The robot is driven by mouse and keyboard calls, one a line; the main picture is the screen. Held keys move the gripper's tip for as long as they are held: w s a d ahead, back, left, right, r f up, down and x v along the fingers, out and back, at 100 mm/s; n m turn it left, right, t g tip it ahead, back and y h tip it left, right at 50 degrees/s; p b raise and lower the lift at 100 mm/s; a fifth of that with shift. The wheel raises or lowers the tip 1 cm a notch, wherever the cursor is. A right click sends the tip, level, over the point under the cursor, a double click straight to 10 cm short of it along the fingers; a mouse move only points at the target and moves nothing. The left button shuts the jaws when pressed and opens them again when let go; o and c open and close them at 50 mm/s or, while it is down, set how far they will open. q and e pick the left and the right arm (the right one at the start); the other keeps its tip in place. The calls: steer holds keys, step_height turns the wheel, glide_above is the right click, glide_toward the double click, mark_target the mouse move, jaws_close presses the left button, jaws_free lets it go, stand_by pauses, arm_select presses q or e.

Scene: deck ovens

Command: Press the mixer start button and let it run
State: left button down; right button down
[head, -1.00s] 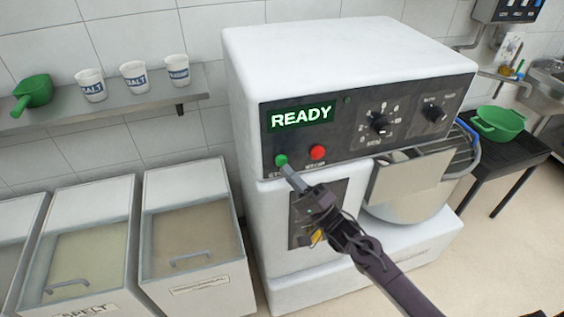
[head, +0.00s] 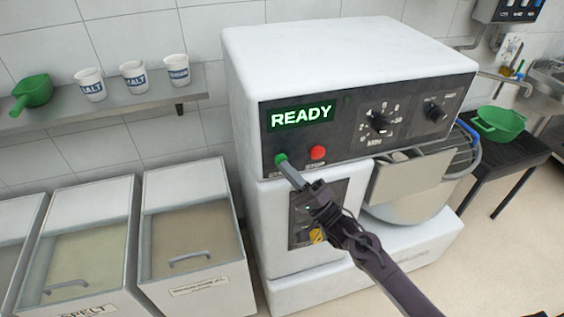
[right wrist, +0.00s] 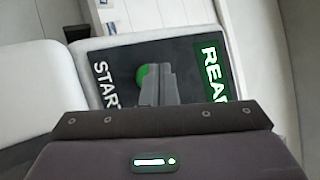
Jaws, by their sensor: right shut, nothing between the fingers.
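The white mixer (head: 340,55) stands in the middle of the head view with a dark control panel. Its display (head: 302,117) reads READY in green. The green start button (head: 281,159) sits at the panel's lower left, beside the red stop button (head: 317,153). My right gripper (head: 287,168) is shut and empty, its fingertips at the green button. In the right wrist view the green button (right wrist: 142,76) is partly hidden behind the fingers (right wrist: 158,84), next to the word START. I cannot tell whether the tips touch it. My left gripper is not in view.
A metal mixing bowl (head: 405,207) with a guard sits at the mixer's right. Lidded bins (head: 190,210) stand at the left. A shelf (head: 130,98) holds cups and a green scoop. A green bowl (head: 498,124) sits on a dark table at the right.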

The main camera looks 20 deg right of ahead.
steer(key=shift+w, duration=0.2)
stand_by(0.5)
steer(key=shift+s+p, duration=0.5)
steer(key=shift+s, duration=0.4)
steer(key=s+p, duration=0.3)
steer(key=s, duration=0.2)
steer(key=shift+d, duration=0.1)
